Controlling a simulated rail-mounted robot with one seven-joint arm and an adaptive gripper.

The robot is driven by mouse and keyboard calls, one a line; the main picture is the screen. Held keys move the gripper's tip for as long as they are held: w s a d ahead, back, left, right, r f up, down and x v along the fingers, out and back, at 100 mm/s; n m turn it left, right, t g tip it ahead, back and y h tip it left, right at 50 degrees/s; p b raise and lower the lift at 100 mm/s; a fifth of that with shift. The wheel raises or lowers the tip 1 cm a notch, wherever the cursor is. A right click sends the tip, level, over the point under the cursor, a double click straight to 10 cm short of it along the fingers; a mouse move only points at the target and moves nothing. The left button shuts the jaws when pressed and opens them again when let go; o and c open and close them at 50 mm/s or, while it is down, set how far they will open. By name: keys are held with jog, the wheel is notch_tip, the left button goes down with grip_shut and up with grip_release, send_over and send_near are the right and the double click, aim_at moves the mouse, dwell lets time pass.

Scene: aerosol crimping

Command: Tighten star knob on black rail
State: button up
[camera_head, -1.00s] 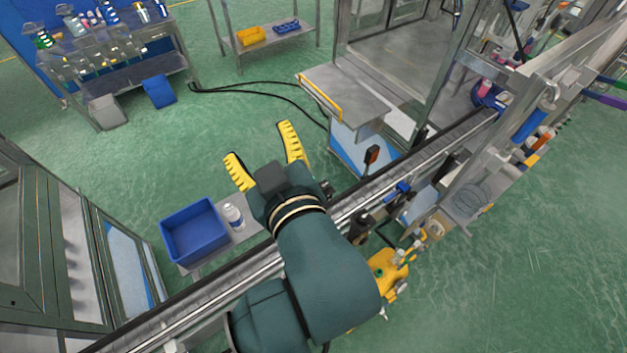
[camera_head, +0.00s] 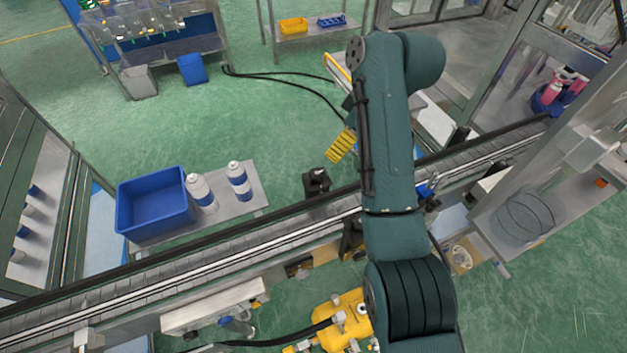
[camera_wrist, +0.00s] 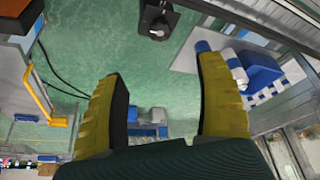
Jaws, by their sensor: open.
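My gripper (camera_head: 342,146) hangs beyond the conveyor in the head view, with one yellow ribbed finger showing and the rest hidden behind my arm. In the wrist view both fingers of my gripper (camera_wrist: 162,88) are spread wide with nothing between them. A black fixture (camera_head: 316,183) stands at the far edge of the black-edged conveyor rail (camera_head: 240,232), left of my gripper. What seems to be the same fixture, a black box with a grey knob (camera_wrist: 158,28), is at the top of the wrist view, ahead of the fingertips and apart from them. I cannot make out a star shape.
A blue clamp (camera_head: 427,188) sits on the rail right of my arm. A yellow machine (camera_head: 340,320) is below the conveyor. Green floor is open beyond.

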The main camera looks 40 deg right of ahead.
aim_at(318, 173)
jog(key=x, duration=1.6)
jog(key=shift+f+b, duration=0.1)
jog(key=shift+b, duration=0.3)
jog(key=c, duration=1.2)
